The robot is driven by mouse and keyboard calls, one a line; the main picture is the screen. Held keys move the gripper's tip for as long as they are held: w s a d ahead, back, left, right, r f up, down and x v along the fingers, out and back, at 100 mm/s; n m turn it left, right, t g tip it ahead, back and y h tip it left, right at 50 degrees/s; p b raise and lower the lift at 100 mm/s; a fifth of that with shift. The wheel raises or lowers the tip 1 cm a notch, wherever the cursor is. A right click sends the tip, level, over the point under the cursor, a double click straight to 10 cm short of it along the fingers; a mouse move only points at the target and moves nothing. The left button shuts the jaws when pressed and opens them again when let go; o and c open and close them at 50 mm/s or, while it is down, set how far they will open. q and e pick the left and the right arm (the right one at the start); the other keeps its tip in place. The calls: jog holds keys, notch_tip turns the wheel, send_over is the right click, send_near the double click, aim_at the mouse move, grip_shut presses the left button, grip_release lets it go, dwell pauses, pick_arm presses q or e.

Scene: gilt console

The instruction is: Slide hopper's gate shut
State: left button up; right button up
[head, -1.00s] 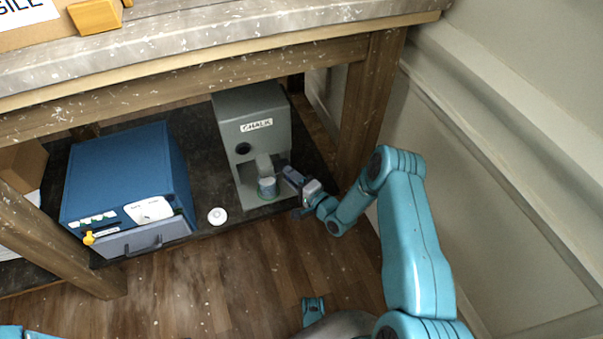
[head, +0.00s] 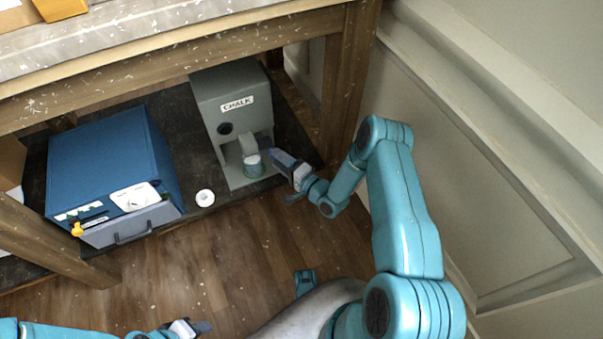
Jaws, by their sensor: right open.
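The hopper (head: 207,110) is a grey box labelled CHALK, with a dark round hole in its front. A grey spout (head: 247,144) juts from the recess below it. A small cup (head: 254,170) with a whitish top stands under the spout on the hopper's base. I cannot make out the gate or how far it is open. My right gripper (head: 281,177) is open, just right of the cup and low in front of the hopper; I see nothing between its fingers. My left gripper (head: 201,328) is at the bottom edge, far from the hopper, its jaws unclear.
A blue box (head: 110,160) with a grey drawer front (head: 130,224) and a yellow knob (head: 77,229) stands left on the dark shelf. A white disc (head: 205,198) lies between it and the hopper. Table legs (head: 348,85) and the tabletop above bound the space.

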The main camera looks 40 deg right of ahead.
jog(key=s+d+p, duration=0.2)
jog(key=s, duration=1)
jog(key=shift+s, duration=0.4)
